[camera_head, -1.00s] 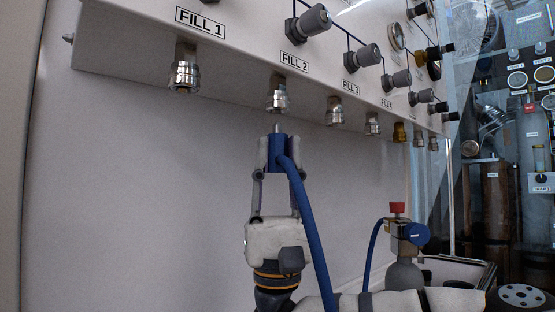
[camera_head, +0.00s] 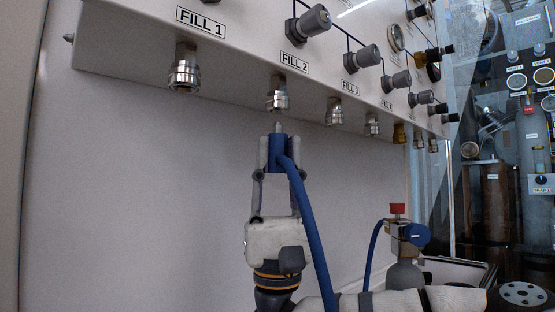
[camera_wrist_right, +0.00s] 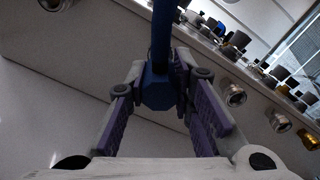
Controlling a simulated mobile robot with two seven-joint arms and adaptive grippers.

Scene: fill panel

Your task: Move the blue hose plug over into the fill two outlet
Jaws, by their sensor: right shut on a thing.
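My right gripper (camera_head: 278,153) is shut on the blue hose plug (camera_head: 279,147), which it holds upright with its metal tip up. The tip is just below the fill two outlet (camera_head: 277,95), a silver fitting under the FILL 2 label, and a small gap seems to show between them. A blue hose (camera_head: 307,220) runs down from the plug. In the right wrist view the plug (camera_wrist_right: 157,88) sits between the fingers (camera_wrist_right: 160,95). The mouth of the outlet is hidden from below in the head view. My left gripper is not in view.
The fill one outlet (camera_head: 184,72) hangs to the left and the fill three outlet (camera_head: 335,112) to the right, under the panel. Grey knobs (camera_head: 310,22) stick out above. A gas cylinder with a red-topped valve (camera_head: 398,210) stands at lower right.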

